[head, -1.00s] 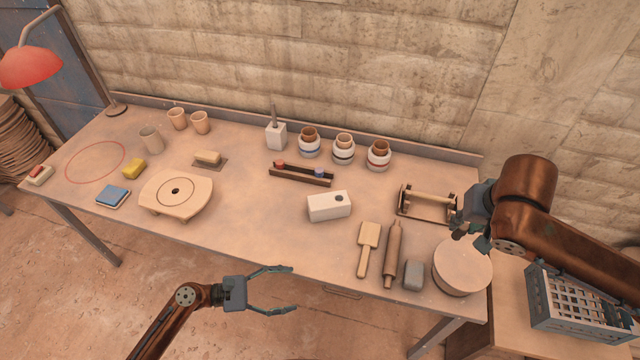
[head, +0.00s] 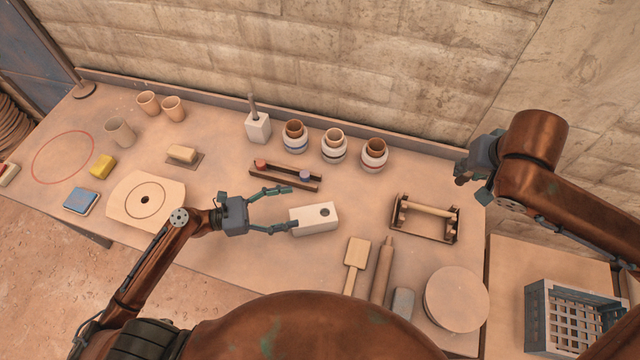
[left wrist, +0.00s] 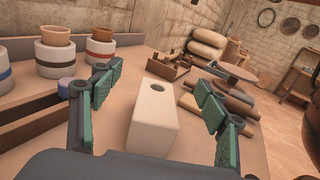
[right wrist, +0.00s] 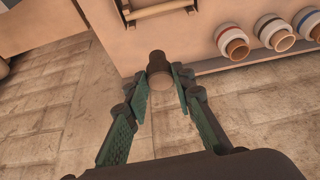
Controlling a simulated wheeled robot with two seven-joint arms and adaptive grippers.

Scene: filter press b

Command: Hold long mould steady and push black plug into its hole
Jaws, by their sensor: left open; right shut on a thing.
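The long mould (head: 312,221) is a white block with one dark round hole on top near its right end. It lies on the table, and it also shows in the left wrist view (left wrist: 152,130). My left gripper (head: 292,207) is open at the mould's left end, with one finger towards each long side. I cannot tell whether the fingers touch it. My right gripper (head: 463,179) is shut on the black plug (right wrist: 157,62), a dark short cylinder between its fingertips. It is raised at the table's right side, away from the mould.
A dark rack (head: 286,175) with a red and a bluish plug lies behind the mould. Several banded jars (head: 334,147) stand at the back. A paddle (head: 356,262), a rolling pin (head: 382,270) and a wooden frame (head: 425,220) lie to the right.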

